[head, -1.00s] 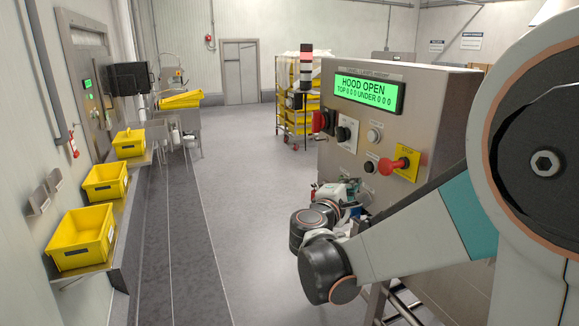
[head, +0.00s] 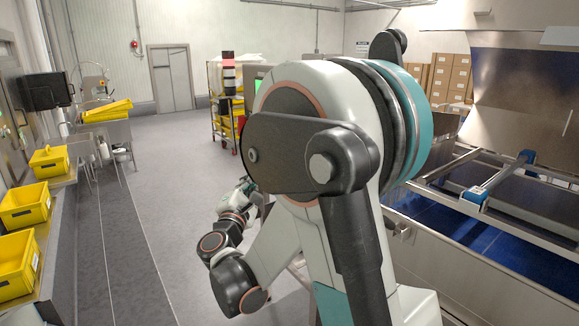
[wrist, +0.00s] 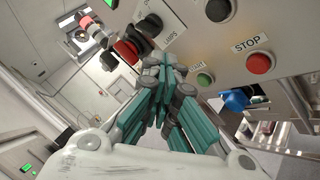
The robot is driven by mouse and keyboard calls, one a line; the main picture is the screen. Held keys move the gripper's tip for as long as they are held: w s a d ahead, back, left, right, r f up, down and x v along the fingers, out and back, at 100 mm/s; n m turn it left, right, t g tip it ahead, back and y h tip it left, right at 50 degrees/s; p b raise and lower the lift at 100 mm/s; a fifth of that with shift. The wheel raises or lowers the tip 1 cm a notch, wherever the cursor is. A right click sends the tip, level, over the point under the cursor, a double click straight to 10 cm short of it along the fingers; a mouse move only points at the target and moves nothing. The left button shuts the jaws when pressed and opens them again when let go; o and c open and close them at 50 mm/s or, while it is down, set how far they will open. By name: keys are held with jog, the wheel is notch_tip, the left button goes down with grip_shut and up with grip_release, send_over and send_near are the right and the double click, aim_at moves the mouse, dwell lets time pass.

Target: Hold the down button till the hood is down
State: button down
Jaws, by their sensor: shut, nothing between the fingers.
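The steel hood (head: 515,85) stands raised above the conveyor at the right of the head view. My gripper (wrist: 165,68) is shut and empty in the wrist view, its tips close to the steel control panel (wrist: 190,45). Whether they touch it cannot be told. A green START button (wrist: 205,79), a red STOP button (wrist: 258,64) and a black button (wrist: 218,10) show on the panel. A black knob (wrist: 150,22) is just past my fingertips. No label marking a down button is readable. In the head view my arm hides nearly all of the panel.
Yellow bins (head: 25,205) stand along the left wall. A rack (head: 222,125) stands behind the panel. The grey floor (head: 165,185) between is clear.

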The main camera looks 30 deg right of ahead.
jog(key=d, duration=0.8)
jog(key=shift+w+d, duration=0.15)
jog(key=shift+d, duration=0.05)
jog(key=shift+d, duration=0.15)
dwell(1.2)
jog(key=shift+d, duration=0.25)
